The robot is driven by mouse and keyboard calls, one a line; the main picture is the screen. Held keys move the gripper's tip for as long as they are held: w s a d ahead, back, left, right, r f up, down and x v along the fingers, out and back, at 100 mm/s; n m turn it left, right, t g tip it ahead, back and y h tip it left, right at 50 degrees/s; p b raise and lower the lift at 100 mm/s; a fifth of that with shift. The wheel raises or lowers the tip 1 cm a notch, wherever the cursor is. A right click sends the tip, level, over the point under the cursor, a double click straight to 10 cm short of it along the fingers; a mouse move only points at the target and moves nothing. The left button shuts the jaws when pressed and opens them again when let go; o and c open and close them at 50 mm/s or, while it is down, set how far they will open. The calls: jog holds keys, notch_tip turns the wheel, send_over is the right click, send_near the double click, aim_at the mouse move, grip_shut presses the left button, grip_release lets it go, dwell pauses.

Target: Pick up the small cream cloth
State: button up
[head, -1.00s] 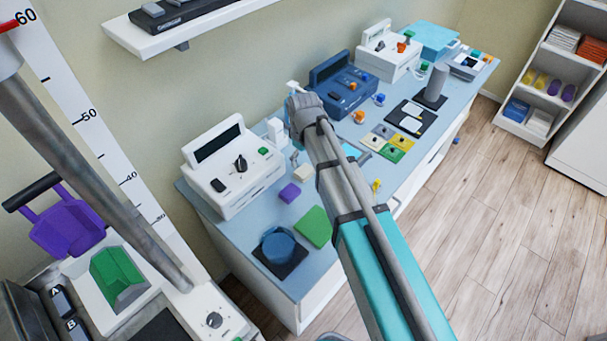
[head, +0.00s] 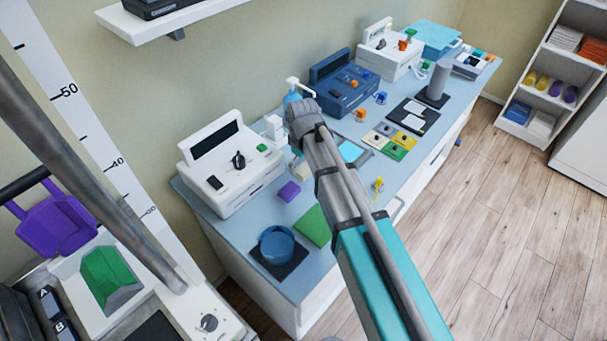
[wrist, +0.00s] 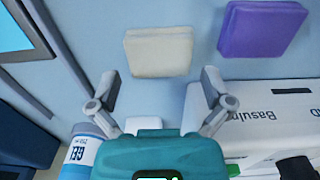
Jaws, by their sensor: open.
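The small cream cloth (wrist: 159,51) lies flat on the light blue counter in the wrist view, a rounded square just beyond my fingertips. My gripper (wrist: 159,86) is open, one finger toward each side of the cloth's near edge, with nothing between them. In the head view my arm covers most of the cloth, and my fingers are hidden there.
A purple square (wrist: 262,30) lies right of the cloth in the wrist view. A white device (wrist: 270,125) and a gel bottle (wrist: 88,145) stand close by my gripper. The head view shows a green pad (head: 313,225) and a blue round item (head: 277,246) on the counter (head: 235,232).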

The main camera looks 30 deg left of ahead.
jog(key=shift+f+b, duration=0.4)
jog(key=shift+f, duration=0.35)
jog(key=c, duration=0.7)
